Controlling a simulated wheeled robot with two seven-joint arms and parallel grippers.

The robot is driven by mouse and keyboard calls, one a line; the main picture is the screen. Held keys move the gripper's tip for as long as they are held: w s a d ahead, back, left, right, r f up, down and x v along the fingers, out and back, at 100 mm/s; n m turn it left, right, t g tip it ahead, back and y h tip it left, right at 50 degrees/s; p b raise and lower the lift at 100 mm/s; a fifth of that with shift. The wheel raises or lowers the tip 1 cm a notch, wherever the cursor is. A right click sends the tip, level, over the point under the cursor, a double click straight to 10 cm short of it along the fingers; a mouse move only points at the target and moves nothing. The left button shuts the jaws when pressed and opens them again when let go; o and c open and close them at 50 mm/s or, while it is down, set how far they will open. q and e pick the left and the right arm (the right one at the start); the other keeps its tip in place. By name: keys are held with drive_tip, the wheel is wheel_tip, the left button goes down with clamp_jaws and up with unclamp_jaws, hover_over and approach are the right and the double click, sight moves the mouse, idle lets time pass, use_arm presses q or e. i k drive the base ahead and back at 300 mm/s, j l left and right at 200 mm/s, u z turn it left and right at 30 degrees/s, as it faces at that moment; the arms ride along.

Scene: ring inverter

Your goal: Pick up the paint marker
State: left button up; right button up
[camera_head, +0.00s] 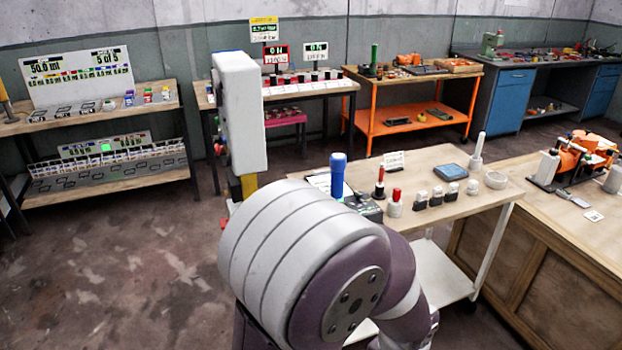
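I cannot tell for certain which item is the paint marker. Several upright, pen-like items stand on the light wooden table (455,205) at the centre right. A large grey and purple arm link of mine fills the lower middle and hides the table's near left part. Neither gripper's fingertips show.
The table also bears small black-and-white blocks (437,196), a white ring (495,180), a blue pad (449,172) and a small card (393,160). A wooden bench (570,210) adjoins on the right. Shelves (110,180) line the back left. The floor at left (110,260) is clear.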

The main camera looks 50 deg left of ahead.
sight(380, 184)
drive_tip(key=u, duration=1.25)
drive_tip(key=i+l, duration=0.2)
drive_tip(key=i, duration=0.4)
drive_tip(key=i+l+z, duration=0.1)
drive_tip(key=i+l, duration=0.15)
drive_tip(key=i, duration=0.35)
drive_tip(key=i+l, duration=0.15)
drive_tip(key=i, duration=0.45)
drive_tip(key=i+l, duration=0.15)
drive_tip(key=i, duration=0.4)
drive_tip(key=l+z, duration=0.05)
